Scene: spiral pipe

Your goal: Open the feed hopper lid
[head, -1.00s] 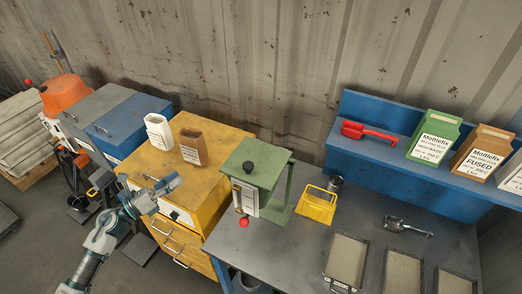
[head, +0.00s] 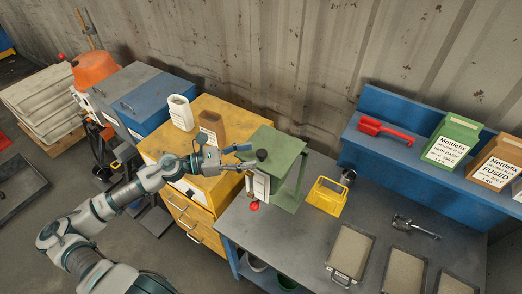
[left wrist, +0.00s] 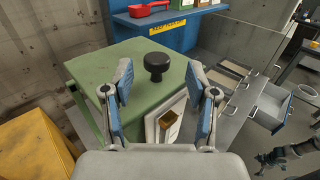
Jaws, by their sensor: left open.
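The green feed hopper (head: 276,146) stands at the left end of the grey bench, with a black knob (head: 262,155) on its flat green lid. The lid lies level and looks closed. My left gripper (head: 246,157) is open and empty, just left of the knob in the head view. In the left wrist view the knob (left wrist: 157,65) shows beyond and between the two spread blue fingertips (left wrist: 159,82), apart from both. A dark jointed shape (left wrist: 280,157) at lower right there looks like my right gripper; its jaws are unclear.
A yellow cabinet (head: 219,118) with white and brown containers stands left of the hopper. A blue shelf (head: 391,147) holds a red scoop and bags.

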